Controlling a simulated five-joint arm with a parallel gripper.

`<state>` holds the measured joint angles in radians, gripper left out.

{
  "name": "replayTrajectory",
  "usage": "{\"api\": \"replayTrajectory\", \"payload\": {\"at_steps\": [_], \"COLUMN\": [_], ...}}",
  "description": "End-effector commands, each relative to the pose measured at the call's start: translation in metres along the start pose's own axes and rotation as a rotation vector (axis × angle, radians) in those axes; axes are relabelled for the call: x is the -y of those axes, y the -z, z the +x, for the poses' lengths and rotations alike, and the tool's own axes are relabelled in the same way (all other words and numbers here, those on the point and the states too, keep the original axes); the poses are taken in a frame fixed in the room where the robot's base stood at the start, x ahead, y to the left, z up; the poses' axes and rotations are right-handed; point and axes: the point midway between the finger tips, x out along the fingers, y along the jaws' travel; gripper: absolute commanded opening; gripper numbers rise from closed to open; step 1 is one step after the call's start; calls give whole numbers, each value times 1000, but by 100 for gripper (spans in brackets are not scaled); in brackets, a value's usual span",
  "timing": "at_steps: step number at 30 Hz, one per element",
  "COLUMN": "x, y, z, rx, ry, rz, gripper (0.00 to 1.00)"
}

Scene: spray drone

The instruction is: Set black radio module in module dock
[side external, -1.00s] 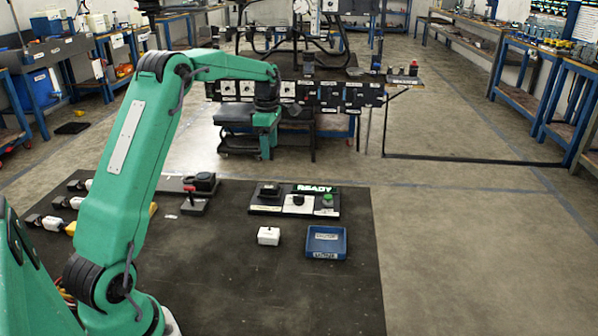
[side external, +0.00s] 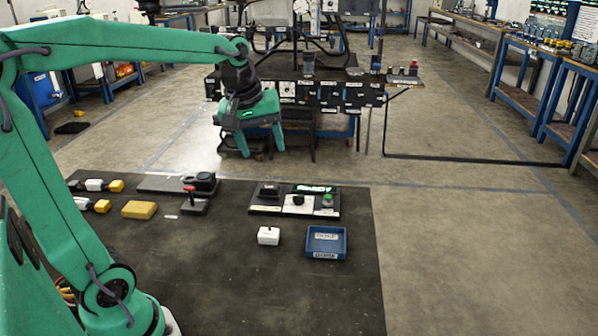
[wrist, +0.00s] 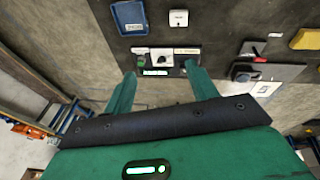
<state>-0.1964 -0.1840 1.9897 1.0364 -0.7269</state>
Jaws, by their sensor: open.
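My gripper (side external: 252,140) is open and empty. It hangs at the end of the raised arm, above and beyond the far edge of the dark work table in the side view. In the wrist view my gripper (wrist: 160,76) has its two green fingers apart with nothing held between them. A small black block (side external: 268,191) sits at the left end of a dark panel (side external: 297,211); it may be the radio module, but I cannot tell. No module dock can be told apart for sure; the panel also shows in the wrist view (wrist: 168,68).
A white box (side external: 268,236) and an empty-looking blue tray (side external: 326,229) stand near the panel. A yellow block (side external: 139,210), a red-handled lever (side external: 192,200) and connectors lie left. A rack with dark and white boxes (side external: 330,95) stands behind. The front table middle is clear.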

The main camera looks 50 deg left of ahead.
Motion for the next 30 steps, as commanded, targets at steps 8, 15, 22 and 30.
{"api": "replayTrajectory", "payload": {"at_steps": [8, 15, 22, 30], "x": [23, 47, 63, 66], "y": [-64, -111, -136, -140], "z": [-16, -15, -8, -6], "rx": [-54, -112, -150, -158], "ry": [-69, -118, -141, -144], "rz": [376, 687, 870, 910], "gripper": [57, 57, 57, 57]}}
